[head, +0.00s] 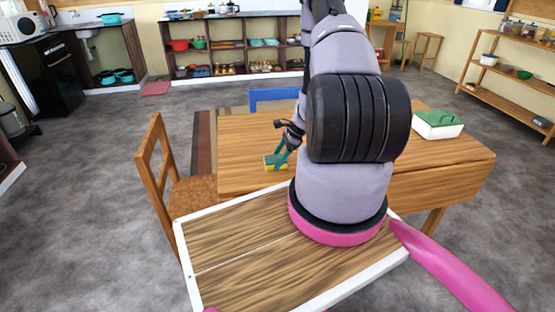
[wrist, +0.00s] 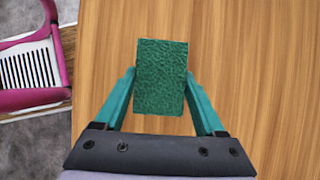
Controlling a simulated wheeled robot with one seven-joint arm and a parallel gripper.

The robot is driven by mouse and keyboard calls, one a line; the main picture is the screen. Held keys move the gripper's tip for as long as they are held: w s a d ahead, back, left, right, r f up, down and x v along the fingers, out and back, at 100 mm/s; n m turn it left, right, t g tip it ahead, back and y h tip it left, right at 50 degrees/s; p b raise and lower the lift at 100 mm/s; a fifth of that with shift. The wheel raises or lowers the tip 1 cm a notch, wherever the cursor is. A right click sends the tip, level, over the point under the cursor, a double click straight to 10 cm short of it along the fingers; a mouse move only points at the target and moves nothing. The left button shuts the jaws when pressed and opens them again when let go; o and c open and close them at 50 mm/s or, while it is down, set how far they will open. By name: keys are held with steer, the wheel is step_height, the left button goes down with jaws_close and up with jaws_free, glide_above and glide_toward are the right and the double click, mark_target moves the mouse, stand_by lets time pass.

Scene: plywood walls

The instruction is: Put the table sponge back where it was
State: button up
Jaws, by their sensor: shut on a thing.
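The table sponge (wrist: 161,77) shows its green scouring face in the wrist view, between the two teal fingers of my gripper (wrist: 160,92). My gripper is shut on it, one finger on each side. In the head view the sponge (head: 276,162) shows green and yellow at the left part of the wooden table (head: 240,140), below my gripper (head: 279,158). I cannot tell whether the sponge touches the tabletop or is held just above it. My arm hides much of the table's middle.
A white box with a green lid (head: 437,123) stands at the table's right side. A wooden chair (head: 170,175) is at the left edge and a blue chair (head: 273,98) behind the table. The tabletop around the sponge looks clear.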

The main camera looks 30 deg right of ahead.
steer(key=o, duration=1.3)
steer(key=v, duration=1.2)
steer(key=a+r+n+t+h, duration=0.1)
steer(key=a+r+n, duration=0.4)
steer(key=r, duration=0.9)
steer(key=a+r+n+h, duration=0.1)
steer(key=a+r+n, duration=0.2)
steer(key=a+r, duration=0.75)
steer(key=shift+s+a+r+n+t+h, duration=0.3)
steer(key=shift+s+a+r+n+t, duration=0.45)
steer(key=shift+s+r+n, duration=1.6)
steer(key=shift+s+a+r+n+t+h, duration=0.3)
steer(key=shift+s+a+r+n+t, duration=0.45)
steer(key=shift+s+r, duration=3.15)
steer(key=shift+s+a+r+n+t+h, duration=0.3)
steer(key=shift+s+a+r+n+t, duration=0.85)
steer(key=shift+s+r, duration=2)
steer(key=shift+w+d+r+n+g, duration=0.25)
steer(key=shift+w+d+r+g, duration=0.15)
steer(key=shift+w+d, duration=0.1)
